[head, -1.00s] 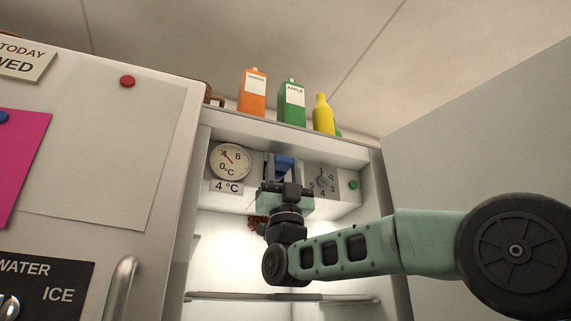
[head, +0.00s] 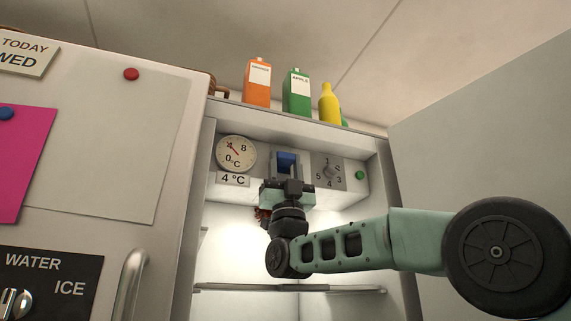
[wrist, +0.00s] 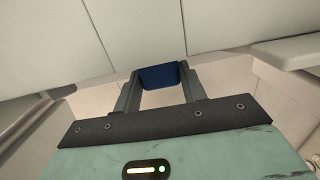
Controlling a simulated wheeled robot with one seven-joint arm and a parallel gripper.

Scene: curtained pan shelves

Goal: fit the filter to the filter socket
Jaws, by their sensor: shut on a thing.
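The blue filter (head: 287,162) is between the fingers of my gripper (head: 287,166), at the panel inside the open fridge, between the round dial and the numbered knob. In the wrist view the blue block (wrist: 159,76) sits between the two grey fingertips (wrist: 159,80), which are shut on it. A grey edge frames the blue in the head view, perhaps the filter socket, but I cannot tell it apart from the fingers. The socket's inside is hidden, so I cannot tell how deep the filter sits.
The dial (head: 236,154) is left of my gripper, the knob (head: 328,172) and a green button (head: 360,175) right. A wire shelf (head: 330,289) lies below. The open door (head: 480,120) stands at right. Cartons (head: 297,92) and a yellow bottle (head: 329,104) stand on top.

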